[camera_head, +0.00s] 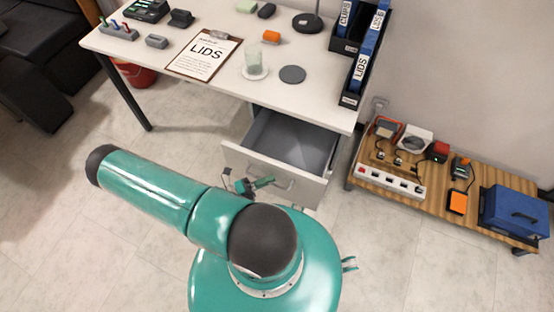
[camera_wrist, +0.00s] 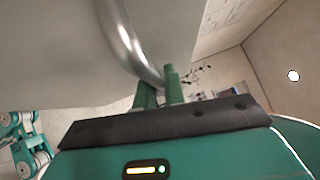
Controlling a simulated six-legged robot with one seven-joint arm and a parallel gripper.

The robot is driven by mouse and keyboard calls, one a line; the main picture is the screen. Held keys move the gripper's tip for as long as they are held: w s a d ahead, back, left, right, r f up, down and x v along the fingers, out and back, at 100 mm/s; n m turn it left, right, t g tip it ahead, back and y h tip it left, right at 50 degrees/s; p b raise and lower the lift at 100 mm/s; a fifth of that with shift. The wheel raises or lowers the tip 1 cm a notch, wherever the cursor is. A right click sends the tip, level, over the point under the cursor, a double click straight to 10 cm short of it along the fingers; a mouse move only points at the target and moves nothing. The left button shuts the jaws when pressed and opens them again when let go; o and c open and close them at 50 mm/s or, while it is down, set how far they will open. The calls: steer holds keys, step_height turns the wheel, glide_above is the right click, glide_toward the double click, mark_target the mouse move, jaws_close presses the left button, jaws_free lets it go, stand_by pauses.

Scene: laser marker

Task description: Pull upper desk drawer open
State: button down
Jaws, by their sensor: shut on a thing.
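The upper desk drawer (camera_head: 290,139) is pulled out from under the right side of the white desk (camera_head: 213,64). Its grey inside shows and looks empty. My gripper (camera_head: 262,183) is at the left part of the drawer front (camera_head: 303,186), by its handle (camera_head: 284,184). In the wrist view, the curved metal handle (camera_wrist: 125,40) runs down between the two green fingers of my gripper (camera_wrist: 160,88), which are shut on it. The exact contact is partly hidden by the fingers.
A low wooden shelf (camera_head: 460,217) with a power strip (camera_head: 391,174) and a blue box (camera_head: 515,211) is on the right.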

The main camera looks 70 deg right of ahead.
steer(key=w+a, duration=0.1)
steer(key=a, duration=0.8)
steer(key=c, duration=1.5)
jaws_free()
steer(key=v, duration=1.3)
steer(key=shift+w+a, duration=0.25)
steer(key=shift+w, duration=0.05)
